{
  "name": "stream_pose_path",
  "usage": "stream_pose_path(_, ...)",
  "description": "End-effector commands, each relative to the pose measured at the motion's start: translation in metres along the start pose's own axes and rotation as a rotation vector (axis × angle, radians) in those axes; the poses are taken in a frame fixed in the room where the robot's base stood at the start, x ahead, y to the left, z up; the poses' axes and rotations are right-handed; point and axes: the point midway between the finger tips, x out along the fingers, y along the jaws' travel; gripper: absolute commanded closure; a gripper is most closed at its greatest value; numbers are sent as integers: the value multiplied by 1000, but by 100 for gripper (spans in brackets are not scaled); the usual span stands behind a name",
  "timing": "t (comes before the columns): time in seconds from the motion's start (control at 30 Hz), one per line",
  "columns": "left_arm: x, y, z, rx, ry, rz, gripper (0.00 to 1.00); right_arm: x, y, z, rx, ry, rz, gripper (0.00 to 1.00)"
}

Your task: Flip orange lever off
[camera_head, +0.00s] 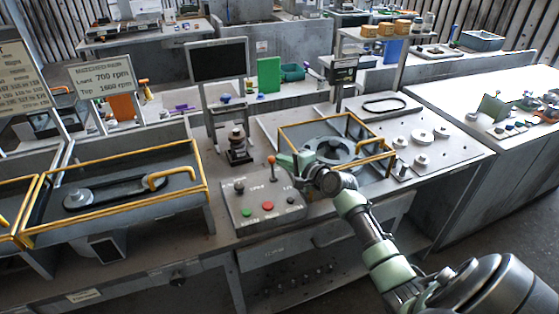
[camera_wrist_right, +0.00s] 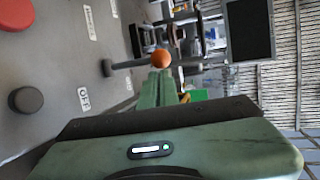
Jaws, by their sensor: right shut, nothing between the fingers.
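The orange lever (camera_head: 271,160) stands up from the sloped grey control box (camera_head: 232,212) in the head view. In the right wrist view its orange ball knob (camera_wrist_right: 161,58) sits at the end of a dark stem. My right gripper (camera_head: 286,161) is shut and empty, just right of the knob in the head view. In the wrist view its green fingertips (camera_wrist_right: 160,78) are right beside the knob; I cannot tell whether they touch it. An "OFF" label (camera_wrist_right: 84,98) is on the panel near the stem. My left gripper is not in view.
The box also carries a green button (camera_head: 247,213), a red button (camera_head: 267,206) and a black knob (camera_head: 239,187). A yellow-railed enclosure (camera_head: 350,120) stands behind my right gripper; another (camera_head: 120,215) is at left. A dark monitor (camera_head: 216,60) stands behind the box.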

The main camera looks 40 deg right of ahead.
Motion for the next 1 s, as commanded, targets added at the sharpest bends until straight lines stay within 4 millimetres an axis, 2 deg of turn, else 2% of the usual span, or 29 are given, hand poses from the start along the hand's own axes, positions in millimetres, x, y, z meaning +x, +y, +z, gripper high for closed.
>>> stream_pose_path(0.33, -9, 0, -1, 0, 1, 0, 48, -18, 9, 7, 1, -4, 4, 100)
stream_pose_path(1.0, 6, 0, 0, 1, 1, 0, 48, -27, 20, 10, 0, -5, 6, 100)
